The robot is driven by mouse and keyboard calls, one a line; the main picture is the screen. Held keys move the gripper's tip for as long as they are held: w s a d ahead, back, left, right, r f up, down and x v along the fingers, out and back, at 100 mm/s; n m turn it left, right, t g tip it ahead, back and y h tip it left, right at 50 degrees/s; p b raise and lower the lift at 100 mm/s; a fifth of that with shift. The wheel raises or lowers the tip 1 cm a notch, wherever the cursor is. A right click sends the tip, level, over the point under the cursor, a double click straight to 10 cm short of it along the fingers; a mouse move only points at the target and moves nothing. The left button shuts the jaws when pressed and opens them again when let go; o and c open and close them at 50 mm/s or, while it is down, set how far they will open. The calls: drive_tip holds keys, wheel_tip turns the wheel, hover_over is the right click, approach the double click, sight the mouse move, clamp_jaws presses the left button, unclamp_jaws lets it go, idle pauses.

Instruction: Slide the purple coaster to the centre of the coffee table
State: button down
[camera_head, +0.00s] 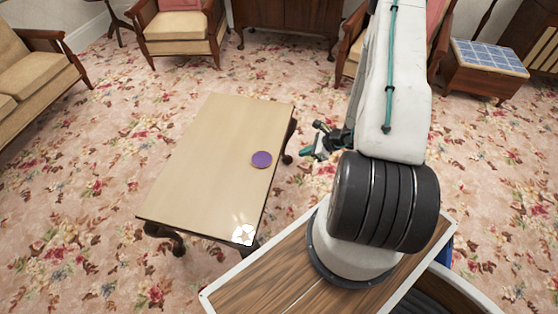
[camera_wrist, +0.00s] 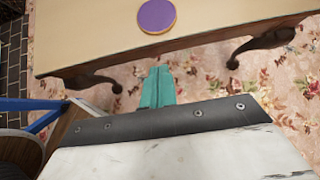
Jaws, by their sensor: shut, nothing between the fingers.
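The purple coaster (camera_head: 262,159) is a flat disc lying on the pale wooden coffee table (camera_head: 205,150), near its right-hand long edge. In the wrist view the coaster (camera_wrist: 157,15) lies close to the table edge nearest my gripper. My gripper (camera_head: 311,152) is off the table's right side, apart from the coaster. Its teal fingers (camera_wrist: 158,88) are together and empty, and they point toward the table edge and coaster in the wrist view.
The table top (camera_wrist: 90,38) is bare apart from the coaster, with a bright glare at its front corner. Floral carpet (camera_head: 90,165) surrounds the table. Armchairs (camera_head: 182,30), a sofa (camera_head: 30,75) and a blue-topped stool (camera_head: 485,65) stand farther off.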

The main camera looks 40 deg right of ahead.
drive_tip(key=f, duration=0.1)
approach(272, 163)
wheel_tip(272, 163, down, 4)
drive_tip(key=shift+w+a+f+m, duration=0.15)
drive_tip(key=shift+w+a, duration=0.15)
drive_tip(key=shift+w, duration=0.3)
drive_tip(key=shift+w+a+r+m, duration=0.15)
drive_tip(key=shift+w+a, duration=0.15)
drive_tip(key=shift+w, duration=0.3)
drive_tip(key=shift+w+a+f, duration=0.1)
drive_tip(key=shift+w+a, duration=0.3)
drive_tip(key=shift+w, duration=0.2)
